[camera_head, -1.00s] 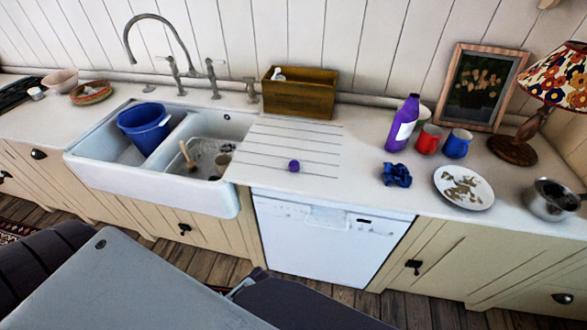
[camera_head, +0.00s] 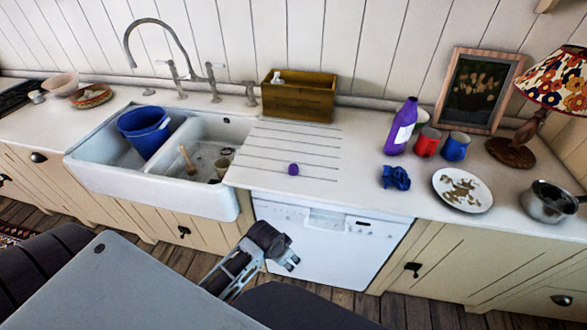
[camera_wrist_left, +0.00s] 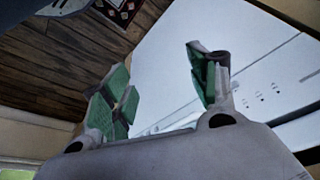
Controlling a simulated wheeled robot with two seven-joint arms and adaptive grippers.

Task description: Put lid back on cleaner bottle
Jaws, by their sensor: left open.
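The purple cleaner bottle (camera_head: 402,128) with a white label stands upright on the counter, left of the red mug. A small purple lid (camera_head: 293,169) lies on the ridged drainer area of the counter, right of the sink and apart from the bottle. My left gripper (camera_head: 290,262) is in front of the white dishwasher, below the counter edge. In the left wrist view the left gripper (camera_wrist_left: 165,88) shows its two green-padded fingers wide apart with nothing between them. My right gripper is not in view.
A white double sink (camera_head: 150,182) holds a blue bucket (camera_head: 145,130). A wooden box (camera_head: 298,97) stands at the wall. A blue cloth (camera_head: 396,177), red mug (camera_head: 427,141), blue mug (camera_head: 455,146), plate (camera_head: 480,203) and metal pot (camera_head: 550,201) crowd the right. The counter around the lid is clear.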

